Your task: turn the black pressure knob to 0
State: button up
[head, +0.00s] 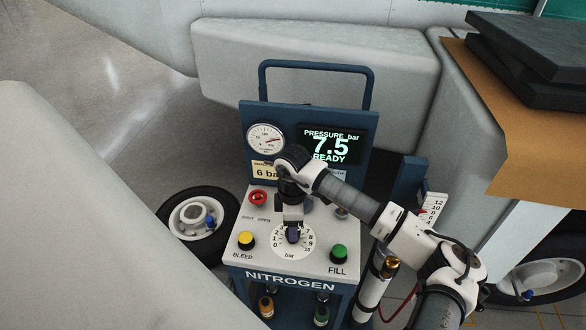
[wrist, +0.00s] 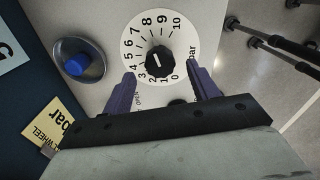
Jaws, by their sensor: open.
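The black pressure knob (wrist: 159,62) sits at the centre of a white dial (wrist: 136,45) numbered 0 to 10 in the wrist view. It has a short white mark whose exact reading I cannot tell. In the head view the dial (head: 279,252) is on the sloped panel, and my gripper (head: 293,234) covers most of the knob. My gripper (wrist: 161,75) is open, with its two purple fingers on either side of the knob. Contact with the knob cannot be made out. The display (head: 331,146) reads 7.5 bar, READY.
A yellow BLEED button (head: 246,239), green FILL button (head: 339,252) and red knob (head: 258,197) surround the dial. A round gauge (head: 265,138) and yellow card (wrist: 47,127) are farther back. A wheel (head: 192,222) stands left of the cart.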

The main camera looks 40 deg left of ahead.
jog(key=shift+f, duration=1.6)
jog(key=c, duration=1)
